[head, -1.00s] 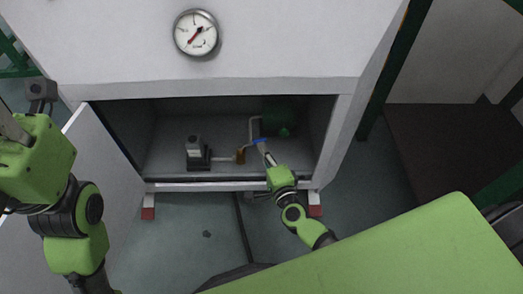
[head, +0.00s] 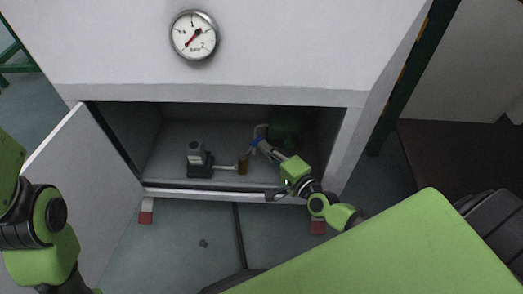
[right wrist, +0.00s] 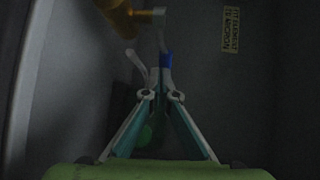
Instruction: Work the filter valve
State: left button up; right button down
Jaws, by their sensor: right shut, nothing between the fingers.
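The filter valve's blue handle (head: 255,143) is inside the open cabinet, on the pipework near the brown-gold filter part (head: 243,164). In the head view the handle looks slanted. My right gripper (head: 262,147) reaches in from the lower right, with its fingertips at the handle. In the right wrist view the blue handle (right wrist: 165,58) is just beyond the closed fingertips (right wrist: 160,88), with the gold part (right wrist: 122,18) up and left. The right gripper is shut and empty; whether it touches the handle is unclear. My left arm shows at the left edge, its gripper out of frame.
A pump-like grey block (head: 198,160) stands left in the cabinet and a dark green tank (head: 287,130) at the back right. The open door (head: 82,180) hangs at left. The cabinet's side wall and lower lip surround my right arm. A gauge (head: 194,36) is above.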

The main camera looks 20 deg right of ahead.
aim_at(257, 139)
jog(key=shift+w+r, duration=0.1)
jog(key=shift+w, duration=1.15)
jog(key=shift+w+a+p, duration=0.2)
jog(key=shift+w+a, duration=0.05)
jog(key=shift+w, duration=0.25)
jog(key=shift+w+a+p, duration=0.2)
jog(key=shift+w, duration=0.4)
jog(key=f+v, duration=0.1)
jog(key=v, duration=0.6)
jog(key=shift+s+r, duration=0.25)
jog(key=shift+r, duration=0.25)
jog(key=shift+a, duration=0.1)
